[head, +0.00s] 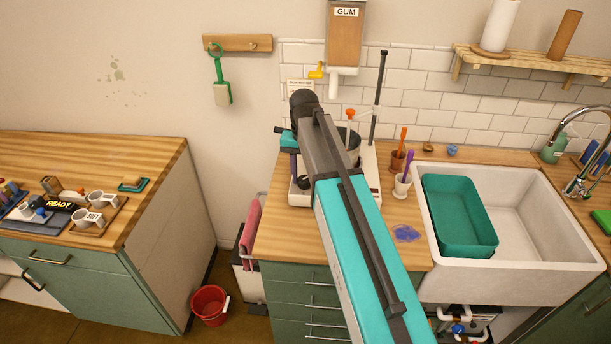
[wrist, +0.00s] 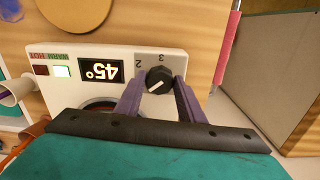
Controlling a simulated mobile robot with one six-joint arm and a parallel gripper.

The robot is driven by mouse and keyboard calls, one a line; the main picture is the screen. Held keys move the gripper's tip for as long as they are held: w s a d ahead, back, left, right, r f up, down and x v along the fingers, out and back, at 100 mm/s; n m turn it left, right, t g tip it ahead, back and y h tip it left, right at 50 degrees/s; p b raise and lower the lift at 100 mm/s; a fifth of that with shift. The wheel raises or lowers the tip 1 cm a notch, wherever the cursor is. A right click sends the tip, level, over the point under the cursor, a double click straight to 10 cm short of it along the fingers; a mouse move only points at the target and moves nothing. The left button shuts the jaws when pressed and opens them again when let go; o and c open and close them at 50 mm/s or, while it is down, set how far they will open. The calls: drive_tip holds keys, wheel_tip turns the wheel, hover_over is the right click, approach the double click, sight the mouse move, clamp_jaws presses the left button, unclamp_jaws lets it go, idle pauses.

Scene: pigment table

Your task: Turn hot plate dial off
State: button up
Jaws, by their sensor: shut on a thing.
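The hot plate (head: 368,182) is a white unit on the wooden counter, largely behind my arm in the head view. In the wrist view, the white panel of the hot plate (wrist: 105,62) appears upside down, with a display (wrist: 101,71) reading 45°. A pale lamp (wrist: 62,72) is lit beside a dark red one (wrist: 41,70). The black dial (wrist: 159,79) has a white pointer line slanting to the lower left; the marks 2 and 3 show near it. My gripper (wrist: 160,85) has its purple fingers on both sides of the dial, shut on it. Other dial marks are hidden.
A glass vessel (head: 353,148) and a dark stand rod (head: 378,95) are at the hot plate. Cups with brushes (head: 402,185) stand to its right, before the sink (head: 530,210).

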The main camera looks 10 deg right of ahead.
sight(304, 179)
drive_tip(key=n, duration=0.5)
drive_tip(key=shift+d, duration=0.1)
drive_tip(key=n, duration=0.4)
drive_tip(key=shift+n+p, duration=0.3)
drive_tip(key=shift+n, duration=0.1)
drive_tip(key=o, duration=1)
drive_tip(key=shift+o, duration=0.2)
drive_tip(key=shift+r+b, duration=0.3)
drive_tip(key=shift+r, duration=0.45)
wheel_tip(304, 179, up, 12)
drive_tip(key=b, duration=0.3)
